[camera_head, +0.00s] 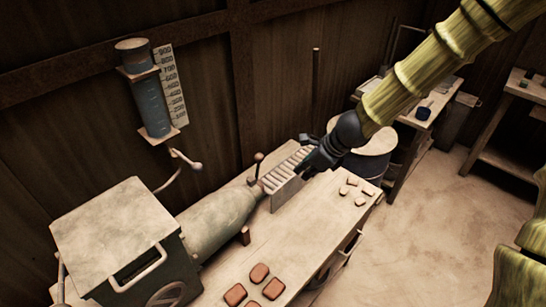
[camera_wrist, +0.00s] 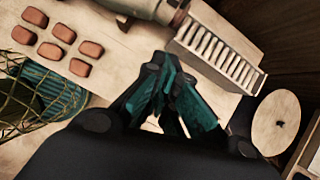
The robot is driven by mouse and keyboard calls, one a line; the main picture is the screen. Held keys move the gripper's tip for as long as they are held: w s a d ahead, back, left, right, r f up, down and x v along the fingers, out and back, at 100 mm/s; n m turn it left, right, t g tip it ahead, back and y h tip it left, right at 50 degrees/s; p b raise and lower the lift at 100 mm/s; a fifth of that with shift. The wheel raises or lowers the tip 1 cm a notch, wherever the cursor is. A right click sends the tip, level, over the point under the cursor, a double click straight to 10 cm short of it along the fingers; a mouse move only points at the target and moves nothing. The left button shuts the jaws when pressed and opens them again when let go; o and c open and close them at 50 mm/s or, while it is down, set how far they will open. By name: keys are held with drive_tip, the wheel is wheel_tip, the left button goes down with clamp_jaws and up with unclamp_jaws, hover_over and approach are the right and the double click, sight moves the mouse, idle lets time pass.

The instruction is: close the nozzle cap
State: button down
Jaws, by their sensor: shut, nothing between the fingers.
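The press has a grey-green barrel (camera_head: 212,222) that narrows to a nozzle beside a slatted rack. A short lever with a dark ball knob (camera_head: 258,157) stands up at the nozzle end. I cannot tell which part is the cap or whether it is closed. In the wrist view the nozzle end (camera_wrist: 181,14) shows at the top edge, with a reddish band.
A round-topped barrel (camera_head: 371,139) stands behind my gripper. The bench middle (camera_head: 295,225) is clear.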

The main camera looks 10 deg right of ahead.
sight(262, 156)
wheel_tip(262, 156, up, 5)
drive_tip(key=w+m, duration=0.2)
drive_tip(key=w, duration=0.1)
drive_tip(key=w+a+f+t+y+b, duration=0.1)
drive_tip(key=w+a+f+b, duration=0.4)
drive_tip(key=w+a+f, duration=0.1)
drive_tip(key=shift+s+x, duration=0.25)
drive_tip(key=shift+x, duration=1.25)
drive_tip(key=shift+f, duration=0.15)
drive_tip(key=shift+w+a+r+p, duration=0.35)
drive_tip(key=shift+w+a+p, duration=0.1)
drive_tip(key=shift+w, duration=0.15)
drive_tip(key=shift+w+a+r+p, duration=0.35)
drive_tip(key=shift+w+a+r, duration=0.05)
drive_tip(key=shift+w, duration=0.25)
drive_tip(key=shift+d, duration=0.15)
